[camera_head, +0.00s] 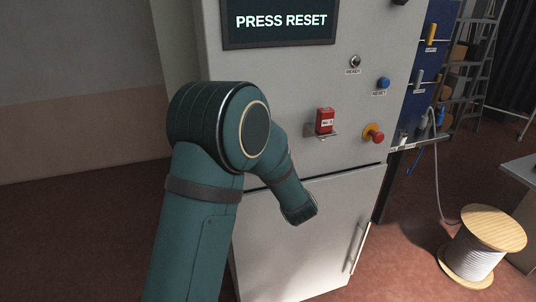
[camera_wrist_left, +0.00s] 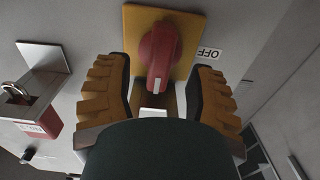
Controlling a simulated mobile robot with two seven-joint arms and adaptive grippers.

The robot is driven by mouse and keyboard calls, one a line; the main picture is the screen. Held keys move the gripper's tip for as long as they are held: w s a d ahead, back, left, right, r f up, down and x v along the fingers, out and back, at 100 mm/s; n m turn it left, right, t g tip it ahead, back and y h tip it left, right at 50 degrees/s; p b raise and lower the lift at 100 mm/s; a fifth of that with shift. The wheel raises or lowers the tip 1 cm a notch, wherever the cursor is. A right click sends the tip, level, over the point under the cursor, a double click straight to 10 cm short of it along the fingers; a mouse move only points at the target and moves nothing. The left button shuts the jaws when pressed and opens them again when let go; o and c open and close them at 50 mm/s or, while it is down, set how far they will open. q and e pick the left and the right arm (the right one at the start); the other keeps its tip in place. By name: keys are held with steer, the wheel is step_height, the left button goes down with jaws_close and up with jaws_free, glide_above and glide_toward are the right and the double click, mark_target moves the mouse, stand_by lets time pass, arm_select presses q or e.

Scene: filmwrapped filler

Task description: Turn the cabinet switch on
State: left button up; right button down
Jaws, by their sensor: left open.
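The cabinet switch is a red rotary knob (camera_wrist_left: 158,52) on a yellow plate (camera_wrist_left: 134,18) in the left wrist view. A white mark sits at the knob's lower end, and an upside-down OFF label (camera_wrist_left: 209,53) is to its right. My left gripper (camera_wrist_left: 159,78) is open, its yellow-brown fingers on either side of the knob with visible gaps. Whether the knob's end is between the pads in depth, I cannot tell. In the head view my left arm hides the switch and gripper. The cabinet (camera_head: 290,80) has a screen (camera_head: 280,21) reading PRESS RESET. My right gripper is out of view.
A blue reset button (camera_head: 383,83) and red emergency button (camera_head: 373,133) are nearby. A cable spool (camera_head: 480,245) stands right.

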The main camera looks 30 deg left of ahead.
arm_select(q)
steer(key=v, duration=0.8)
steer(key=shift+s, duration=0.2)
steer(key=shift+d, duration=0.1)
